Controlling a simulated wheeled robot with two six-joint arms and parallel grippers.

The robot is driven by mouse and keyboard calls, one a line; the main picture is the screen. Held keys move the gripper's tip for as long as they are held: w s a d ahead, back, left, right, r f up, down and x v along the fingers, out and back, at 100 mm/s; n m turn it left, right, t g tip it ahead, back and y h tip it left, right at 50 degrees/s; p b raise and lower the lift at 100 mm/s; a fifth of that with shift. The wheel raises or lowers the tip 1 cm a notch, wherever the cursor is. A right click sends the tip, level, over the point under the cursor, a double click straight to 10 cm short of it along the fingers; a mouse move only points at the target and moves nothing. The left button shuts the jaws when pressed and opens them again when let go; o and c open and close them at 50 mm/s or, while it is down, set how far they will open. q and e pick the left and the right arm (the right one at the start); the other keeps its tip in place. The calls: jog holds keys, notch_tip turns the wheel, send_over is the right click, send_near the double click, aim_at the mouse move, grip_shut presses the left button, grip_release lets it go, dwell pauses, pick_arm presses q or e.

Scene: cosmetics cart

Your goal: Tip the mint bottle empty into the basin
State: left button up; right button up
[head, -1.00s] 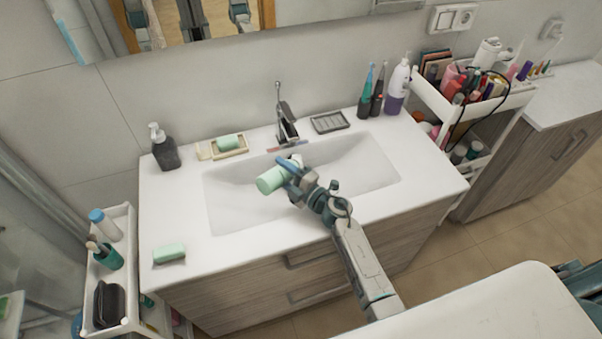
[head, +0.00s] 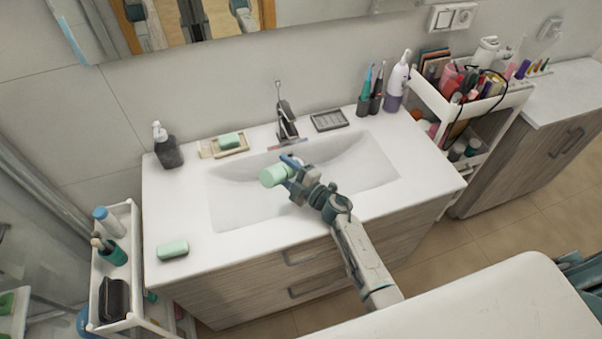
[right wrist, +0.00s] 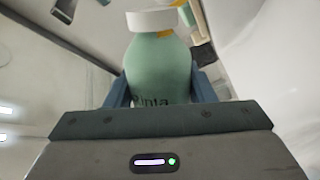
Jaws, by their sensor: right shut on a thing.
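The mint bottle (head: 273,177) is held above the basin (head: 236,207), tipped to lie roughly sideways, with a round end toward the left in the head view. My right gripper (head: 293,166) is shut around its body. In the right wrist view the mint bottle (right wrist: 158,72) sits between the blue fingers, with dark lettering and a white top at the far end. A small yellow-orange patch shows by its neck; I cannot tell what it is. I see no clear stream falling into the basin. My left gripper is not in view.
The faucet (head: 286,122) stands behind the basin. A dark soap dispenser (head: 166,147), a mint soap on a dish (head: 230,141) and a dark tray (head: 329,121) line the back. Another mint bar (head: 173,249) lies front left. Carts flank the counter.

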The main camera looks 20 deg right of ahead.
jog(key=shift+w+d+r+m, duration=0.2)
jog(key=shift+d+r+m, duration=0.15)
jog(key=shift+m, duration=0.5)
jog(key=shift+w+d+r+m, duration=0.2)
jog(key=shift+r+m, duration=0.2)
jog(key=shift+m, duration=0.45)
dwell(1.2)
jog(key=shift+f, duration=0.1)
dwell(1.3)
